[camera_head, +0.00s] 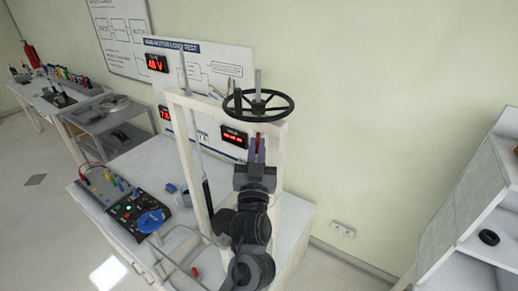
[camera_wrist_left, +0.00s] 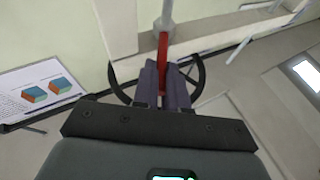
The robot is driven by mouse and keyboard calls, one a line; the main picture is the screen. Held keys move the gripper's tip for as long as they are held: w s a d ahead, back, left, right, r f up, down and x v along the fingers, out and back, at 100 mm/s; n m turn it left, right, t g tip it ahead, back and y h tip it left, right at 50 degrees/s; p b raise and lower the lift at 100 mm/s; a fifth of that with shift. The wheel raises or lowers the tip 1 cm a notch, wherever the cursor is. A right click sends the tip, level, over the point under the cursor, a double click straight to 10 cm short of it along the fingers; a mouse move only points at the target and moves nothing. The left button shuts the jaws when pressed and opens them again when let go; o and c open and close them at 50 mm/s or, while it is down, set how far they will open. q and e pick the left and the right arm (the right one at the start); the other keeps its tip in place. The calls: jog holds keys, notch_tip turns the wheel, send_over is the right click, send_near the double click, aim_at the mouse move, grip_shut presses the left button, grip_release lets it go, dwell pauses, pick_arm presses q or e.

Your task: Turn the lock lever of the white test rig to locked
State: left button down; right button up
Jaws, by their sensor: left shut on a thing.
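The white test rig (camera_head: 186,146) is an upright white frame standing on the bench, with a black handwheel (camera_head: 282,113) at its top. The red lock lever (camera_head: 258,136) shows just below the wheel, largely hidden by my gripper in the head view. In the left wrist view the red lever (camera_wrist_left: 163,50) runs up from between my fingers toward a grey shaft. My left gripper (camera_head: 258,149) is shut on the lever, with its purple-grey fingers (camera_wrist_left: 163,74) on either side of it. My right gripper is in neither view.
A board with red digital displays (camera_head: 233,137) stands behind the rig. A white shelf unit (camera_head: 470,200) stands at the right, with clear floor between.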

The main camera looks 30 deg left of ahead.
pick_arm(q)
jog(key=c, duration=1.2)
grip_release()
jog(key=shift+o, duration=0.2)
jog(key=shift+s+d+f, duration=0.3)
jog(key=shift+s, duration=0.1)
jog(key=b+v, duration=0.3)
jog(key=v, duration=0.6)
jog(key=shift+s, duration=0.35)
jog(key=shift+d, duration=0.15)
